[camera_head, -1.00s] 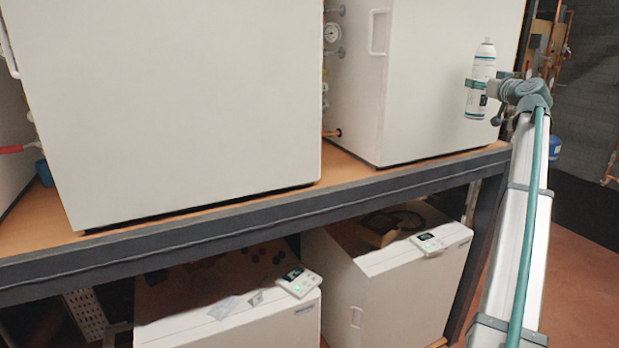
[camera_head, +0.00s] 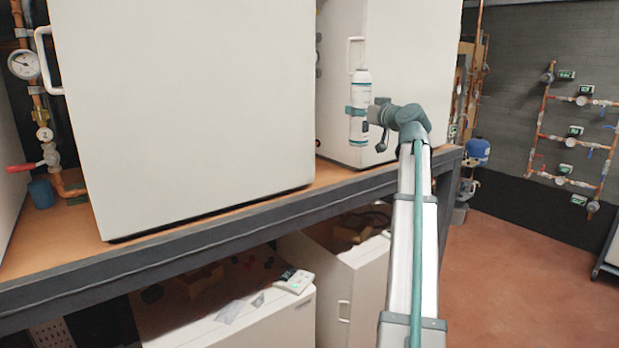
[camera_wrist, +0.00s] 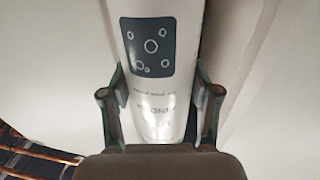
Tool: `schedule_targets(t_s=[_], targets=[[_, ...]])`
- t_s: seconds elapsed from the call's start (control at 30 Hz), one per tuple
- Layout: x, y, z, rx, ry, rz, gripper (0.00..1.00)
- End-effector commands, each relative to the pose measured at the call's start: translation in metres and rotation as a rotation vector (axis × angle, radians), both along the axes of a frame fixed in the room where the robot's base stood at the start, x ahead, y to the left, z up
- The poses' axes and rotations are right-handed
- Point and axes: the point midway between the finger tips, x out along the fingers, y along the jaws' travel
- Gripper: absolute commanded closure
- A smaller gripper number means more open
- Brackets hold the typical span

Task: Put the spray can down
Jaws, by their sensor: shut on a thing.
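The spray can (camera_head: 361,91) is white with dark markings and stands upright in the air in my gripper (camera_head: 358,112). In the head view it is in front of the right white cabinet, above the wooden shelf. In the wrist view the can (camera_wrist: 152,85) fills the middle, with a dark label patch. The two fingers of my gripper (camera_wrist: 158,110) press on its sides. I cannot tell the exact gap between the can's base and the shelf.
The wooden shelf (camera_head: 328,173) has a dark front edge and carries large white cabinets (camera_head: 195,110). Smaller white units (camera_head: 250,312) stand below. A blue cup (camera_head: 42,193) and pipes with a gauge are at left. The red floor (camera_head: 520,270) is open at right.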

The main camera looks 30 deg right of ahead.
Motion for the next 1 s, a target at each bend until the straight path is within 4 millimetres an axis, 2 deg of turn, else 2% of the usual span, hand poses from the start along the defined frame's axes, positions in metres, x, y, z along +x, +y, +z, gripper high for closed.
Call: schedule_targets(t_s=[0.17,0.53,0.6,0.8,1.0], targets=[[0.011,0.003,-0.006,0.002,-0.001,0.010,0.91],[0.089,0.005,-0.037,0.002,0.001,0.012,0.91],[0.100,0.006,-0.050,0.003,0.001,0.012,0.91],[0.123,0.006,-0.080,0.003,0.000,0.011,0.91],[0.132,0.006,-0.093,0.001,-0.001,0.010,0.91]])
